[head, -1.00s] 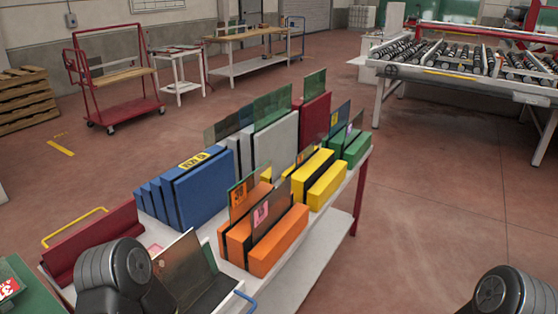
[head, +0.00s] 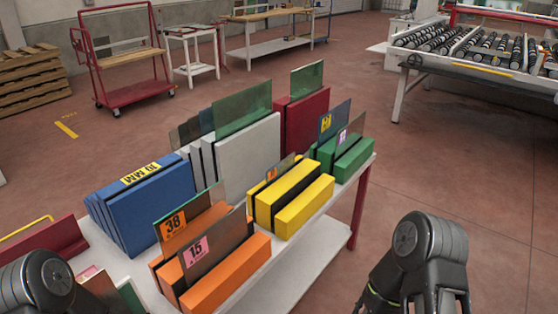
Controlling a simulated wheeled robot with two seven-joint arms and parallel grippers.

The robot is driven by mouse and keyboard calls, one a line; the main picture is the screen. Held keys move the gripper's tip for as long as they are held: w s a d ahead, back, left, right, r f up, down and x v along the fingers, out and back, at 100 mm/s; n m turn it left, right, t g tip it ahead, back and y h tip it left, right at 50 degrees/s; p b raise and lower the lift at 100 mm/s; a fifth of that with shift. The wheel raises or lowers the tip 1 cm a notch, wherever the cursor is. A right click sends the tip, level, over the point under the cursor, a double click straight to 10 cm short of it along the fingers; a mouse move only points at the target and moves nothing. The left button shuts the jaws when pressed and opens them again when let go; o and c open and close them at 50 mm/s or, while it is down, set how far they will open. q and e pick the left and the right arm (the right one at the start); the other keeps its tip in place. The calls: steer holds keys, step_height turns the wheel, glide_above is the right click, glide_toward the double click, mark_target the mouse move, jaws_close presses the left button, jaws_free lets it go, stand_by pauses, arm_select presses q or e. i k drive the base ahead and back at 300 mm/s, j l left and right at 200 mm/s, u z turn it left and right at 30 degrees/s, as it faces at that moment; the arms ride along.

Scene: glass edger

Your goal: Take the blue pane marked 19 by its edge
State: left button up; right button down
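A blue-tinted pane (head: 341,117) with a yellow label stands upright in the green slotted block (head: 352,155) at the right end of the table. Its number is too small to read surely. A second pane (head: 353,131) with a pink-violet label stands in front of it and covers its lower right part. My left arm shows at the bottom left and my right arm at the bottom right. Both grippers are out of the frame, and neither arm touches the pane.
Panes marked 38 (head: 186,224) and 15 (head: 207,252) stand in orange blocks. Yellow (head: 304,203), blue (head: 155,205), grey (head: 250,155) and dark red (head: 308,122) blocks share the white table. Floor right of the table is clear; a roller machine (head: 480,62) stands beyond.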

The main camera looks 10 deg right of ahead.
mark_target(274, 173)
steer(key=i+l, duration=0.2)
steer(key=l, duration=0.2)
steer(key=i+l, duration=0.2)
steer(key=l, duration=0.2)
steer(key=i+l, duration=0.2)
steer(key=l, duration=0.2)
steer(key=i+l+u, duration=0.1)
steer(key=l, duration=0.3)
steer(key=i+l, duration=0.5)
steer(key=l, duration=0.35)
steer(key=i+l, duration=0.2)
steer(key=l, duration=0.2)
steer(key=i+l+u, duration=0.1)
steer(key=l, duration=0.3)
steer(key=i, duration=0.05)
